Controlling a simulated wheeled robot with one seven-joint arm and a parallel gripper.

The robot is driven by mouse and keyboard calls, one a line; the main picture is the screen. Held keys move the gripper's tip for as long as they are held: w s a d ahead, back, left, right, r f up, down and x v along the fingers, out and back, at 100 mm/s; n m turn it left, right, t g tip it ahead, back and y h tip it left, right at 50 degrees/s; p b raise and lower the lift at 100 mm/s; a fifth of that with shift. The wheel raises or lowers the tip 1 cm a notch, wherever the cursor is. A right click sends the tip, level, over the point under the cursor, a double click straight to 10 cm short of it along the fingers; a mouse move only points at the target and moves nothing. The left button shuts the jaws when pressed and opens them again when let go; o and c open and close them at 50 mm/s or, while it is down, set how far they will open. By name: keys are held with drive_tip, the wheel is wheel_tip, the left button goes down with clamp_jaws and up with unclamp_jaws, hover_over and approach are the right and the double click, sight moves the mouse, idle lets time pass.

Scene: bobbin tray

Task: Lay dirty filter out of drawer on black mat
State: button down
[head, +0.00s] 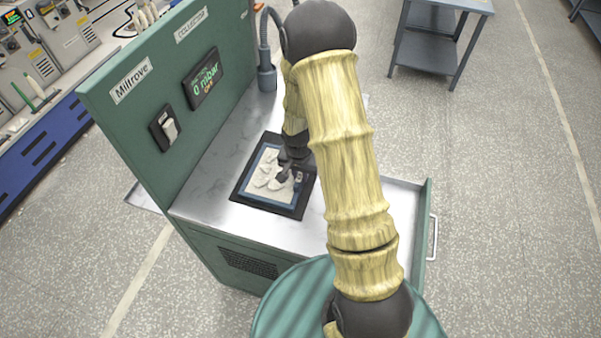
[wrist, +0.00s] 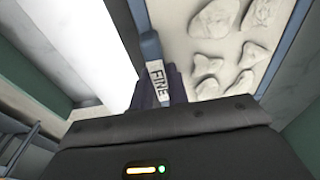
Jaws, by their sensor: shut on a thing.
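The dirty filter (head: 258,172) is a pale panel with grey clumps in a blue frame. In the head view it lies within the outline of the black mat (head: 244,194) on the metal top; I cannot tell whether it touches the mat. My gripper (head: 292,172) is at the filter's right side. In the wrist view my gripper (wrist: 157,98) is shut on the frame edge by a label reading FINE, and the clumped face (wrist: 212,45) shows beyond. The open drawer (head: 408,190) is at the right, its inside partly hidden by my arm.
A green panel (head: 150,110) with a gauge (head: 205,78) and a switch (head: 165,127) rises along the left of the metal top (head: 205,190). A grey hose (head: 266,72) stands at the back. A grey table (head: 430,50) is farther off, with clear floor around.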

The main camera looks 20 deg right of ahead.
drive_tip(key=shift+f, duration=0.1)
drive_tip(key=c, duration=1.4)
unclamp_jaws()
drive_tip(key=shift+o, duration=0.2)
wheel_tip(320, 180, up, 12)
drive_tip(key=s, duration=0.1)
drive_tip(key=shift+a+b, duration=0.4)
drive_tip(key=shift+b, duration=0.05)
drive_tip(key=shift+s, duration=0.1)
